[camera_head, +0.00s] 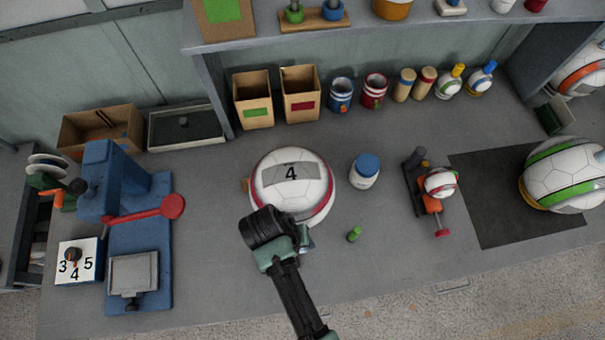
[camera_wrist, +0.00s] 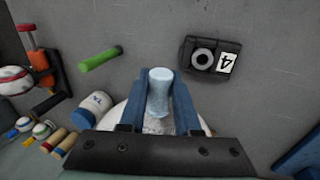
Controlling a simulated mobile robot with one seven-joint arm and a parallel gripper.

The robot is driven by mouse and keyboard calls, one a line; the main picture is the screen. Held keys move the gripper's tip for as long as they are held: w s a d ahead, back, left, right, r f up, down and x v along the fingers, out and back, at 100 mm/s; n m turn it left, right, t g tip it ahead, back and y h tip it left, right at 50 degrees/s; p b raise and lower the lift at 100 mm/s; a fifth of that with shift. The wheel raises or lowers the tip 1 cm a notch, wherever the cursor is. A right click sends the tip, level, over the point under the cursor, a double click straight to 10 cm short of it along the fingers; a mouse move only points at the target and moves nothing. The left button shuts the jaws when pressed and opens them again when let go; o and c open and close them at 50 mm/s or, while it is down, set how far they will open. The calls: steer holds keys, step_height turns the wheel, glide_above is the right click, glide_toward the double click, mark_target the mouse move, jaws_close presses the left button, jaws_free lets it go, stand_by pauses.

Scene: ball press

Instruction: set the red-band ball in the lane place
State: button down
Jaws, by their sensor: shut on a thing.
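A large white ball (camera_head: 312,190) with a red band round its side sits on the bench in front of my arm. A grey patch with a 4 shows on its top. My gripper (camera_wrist: 159,85) has its blue fingers shut on a pale blue, waisted piece (camera_wrist: 159,78). White surface of the ball shows behind that piece in the wrist view (camera_wrist: 155,122). I cannot tell whether the two touch. In the head view my wrist covers the fingers and the ball's near side. I cannot make out which spot is the lane place.
Beyond are a clamp with a small ball (camera_head: 440,182), a dark mat (camera_head: 488,210) and a green-band ball (camera_head: 565,172). A blue press (camera_head: 122,190) stands left. A dark block marked 4 (camera_wrist: 207,57) lies nearby.

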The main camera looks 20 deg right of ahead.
steer(key=shift+w+f, duration=0.1)
steer(key=shift+f, duration=2.15)
